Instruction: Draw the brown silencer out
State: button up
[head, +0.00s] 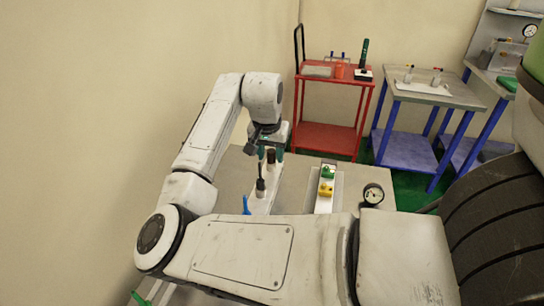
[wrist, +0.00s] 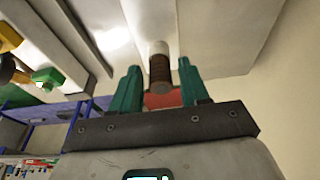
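The brown silencer (wrist: 160,72) is a ribbed brown cylinder with a pale collar. In the wrist view it sits between the two teal fingers of my gripper (wrist: 158,66), with a visible gap on each side. In the head view my gripper (head: 271,153) points down over the bench, and the silencer shows only as a small dark brown part (head: 271,157) between the fingers. The silencer stands on a pale manifold strip (head: 262,206). The fingers are open and do not appear to touch it.
A dark fitting (head: 260,185) stands on the strip nearer me. A blue part (head: 246,205) is close by. To the right are a green part (head: 328,172), a yellow part (head: 326,189) and a gauge (head: 372,194). A red trolley (head: 328,135) stands behind; a wall is left.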

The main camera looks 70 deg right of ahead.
aim_at(271, 150)
grip_shut()
jog(key=shift+d+p+v, duration=0.2)
jog(key=shift+p+v, duration=0.6)
jog(key=shift+p, duration=0.15)
jog(key=shift+d+p+v, duration=0.2)
jog(key=shift+p+v, duration=0.65)
jog(key=shift+p, duration=0.05)
jog(key=shift+d+p+v, duration=0.2)
jog(key=shift+p+v, duration=0.55)
jog(key=shift+v, duration=0.05)
jog(key=shift+d+p+v, duration=0.2)
jog(key=shift+p+v, duration=0.5)
jog(key=shift+v, duration=0.1)
jog(key=shift+d+p+v, duration=0.2)
jog(key=shift+p+v, duration=0.55)
jog(key=shift+v, duration=0.05)
jog(key=shift+r, duration=0.15)
